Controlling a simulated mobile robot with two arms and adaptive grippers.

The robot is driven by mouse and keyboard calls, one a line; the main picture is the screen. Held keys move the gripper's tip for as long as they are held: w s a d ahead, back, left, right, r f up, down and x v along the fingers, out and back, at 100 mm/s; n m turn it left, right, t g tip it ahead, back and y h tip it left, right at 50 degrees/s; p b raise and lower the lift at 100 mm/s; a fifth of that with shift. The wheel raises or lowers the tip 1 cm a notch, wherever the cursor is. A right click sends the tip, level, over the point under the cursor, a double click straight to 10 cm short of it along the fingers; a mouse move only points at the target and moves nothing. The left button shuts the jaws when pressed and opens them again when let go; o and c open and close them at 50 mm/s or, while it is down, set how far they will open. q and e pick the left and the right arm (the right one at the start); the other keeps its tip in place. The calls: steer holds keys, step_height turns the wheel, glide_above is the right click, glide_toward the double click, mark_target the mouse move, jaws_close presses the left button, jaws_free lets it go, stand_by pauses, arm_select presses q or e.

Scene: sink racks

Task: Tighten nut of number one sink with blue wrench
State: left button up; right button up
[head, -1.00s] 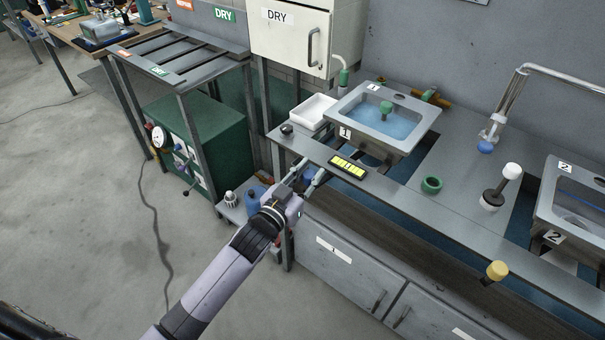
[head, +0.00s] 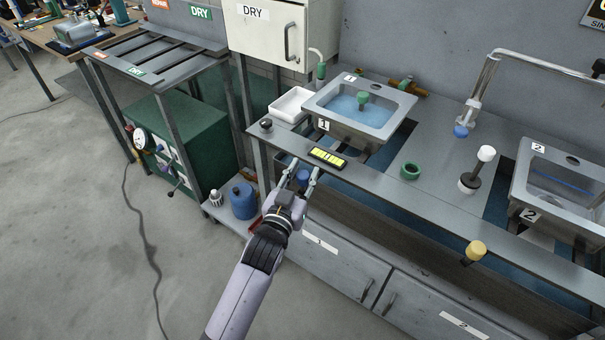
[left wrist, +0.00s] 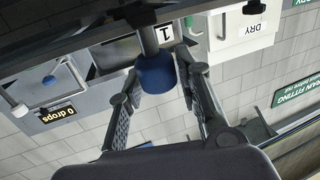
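The number one sink (head: 385,127) is a grey basin labelled 1, with blue water in it, set in the counter. A blue nut (left wrist: 156,73) sits on a grey vertical pipe in the left wrist view, next to a label 1. It also shows as a small blue shape (head: 303,177) under the counter's front edge in the head view. My left gripper (head: 301,172) is open under that edge. Its fingers stand on either side of the nut in the wrist view; whether they touch it I cannot tell. I see no blue wrench. My right gripper is not in view.
The counter edge (head: 385,190) is just above my left gripper. A blue bottle (head: 243,201) stands on the low shelf. The second sink (head: 520,180) is at right.

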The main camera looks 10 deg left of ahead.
arm_select(q)
steer(key=shift+o, duration=1.4)
steer(key=s+a, duration=0.2)
steer(key=s, duration=1)
steer(key=s+a+f+g, duration=0.1)
steer(key=s+f+g, duration=0.2)
steer(key=f, duration=0.8)
steer(key=s+f+g+y, duration=0.1)
steer(key=s+f+g, duration=0.15)
steer(key=f, duration=0.85)
steer(key=s+a+f+g, duration=0.1)
steer(key=s+f+g, duration=0.15)
steer(key=f, duration=0.85)
steer(key=s+a+f+g, duration=0.3)
steer(key=s+f, duration=0.4)
steer(key=s, duration=0.3)
steer(key=s+a+f+g+y, duration=0.1)
steer(key=s+a+f+g, duration=0.2)
steer(key=s+f, duration=0.4)
steer(key=s+a+f+g+y, duration=0.1)
steer(key=s+f, duration=0.6)
steer(key=s, duration=0.7)
steer(key=a+g, duration=0.1)
steer(key=a, duration=0.1)
steer(key=shift+a+f+g, duration=0.15)
steer(key=shift+a+g, duration=0.2)
steer(key=shift+g, duration=0.05)
